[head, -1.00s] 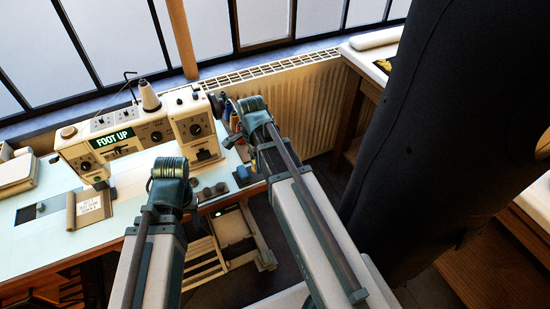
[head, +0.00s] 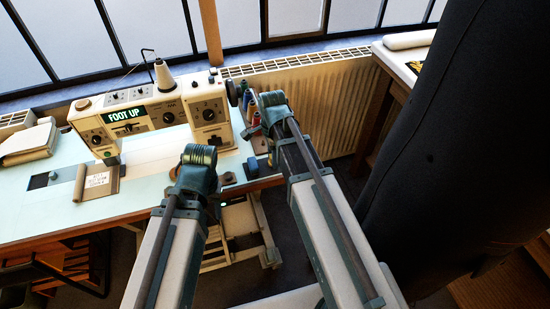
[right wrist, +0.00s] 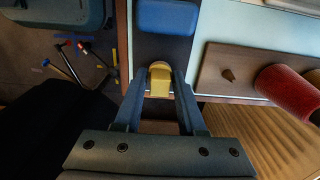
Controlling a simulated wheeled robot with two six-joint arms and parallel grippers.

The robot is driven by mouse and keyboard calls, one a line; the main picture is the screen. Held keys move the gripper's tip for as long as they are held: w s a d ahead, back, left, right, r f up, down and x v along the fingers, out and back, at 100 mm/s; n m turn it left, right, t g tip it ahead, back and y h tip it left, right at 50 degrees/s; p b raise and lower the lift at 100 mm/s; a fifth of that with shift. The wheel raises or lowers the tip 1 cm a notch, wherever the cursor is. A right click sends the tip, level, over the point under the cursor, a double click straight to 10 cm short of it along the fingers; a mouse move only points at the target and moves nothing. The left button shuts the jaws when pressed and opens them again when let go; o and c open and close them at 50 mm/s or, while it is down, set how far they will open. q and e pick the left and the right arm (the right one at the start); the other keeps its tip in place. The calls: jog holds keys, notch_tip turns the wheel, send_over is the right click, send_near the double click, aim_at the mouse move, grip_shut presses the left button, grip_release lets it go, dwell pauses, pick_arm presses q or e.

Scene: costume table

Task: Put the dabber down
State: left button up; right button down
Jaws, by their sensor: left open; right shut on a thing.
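The dabber (right wrist: 160,80) is a small thing with a yellow body and a pale tan rounded end, in the right wrist view. My right gripper (right wrist: 159,84) is shut on it, one finger at each side. The dabber's end points toward a blue block (right wrist: 167,17) just beyond it, apart from it in that view. In the head view my right gripper (head: 271,108) is by the table's right end, and its fingertips and the dabber are hidden by the arm. My left gripper (head: 197,162) is over the table's front edge, open, its fingertips largely hidden.
A cream sewing machine (head: 160,115) reading FOOT UP stands on the pale table (head: 35,210). A dark column-like form (head: 440,150) fills the right.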

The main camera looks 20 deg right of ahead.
jog(key=shift+f, duration=0.25)
jog(key=c, duration=0.5)
grip_release()
jog(key=shift+r, duration=0.1)
jog(key=shift+r, duration=0.15)
notch_tip(320, 180, up, 12)
jog(key=p, duration=1.2)
jog(key=s+a+n, duration=0.5)
jog(key=s+n, duration=0.2)
jog(key=n, duration=0.3)
jog(key=s+a+n+h, duration=0.1)
jog(key=s+a+n, duration=0.4)
jog(key=n, duration=0.6)
jog(key=shift+s+a, duration=0.15)
jog(key=shift+s, duration=1)
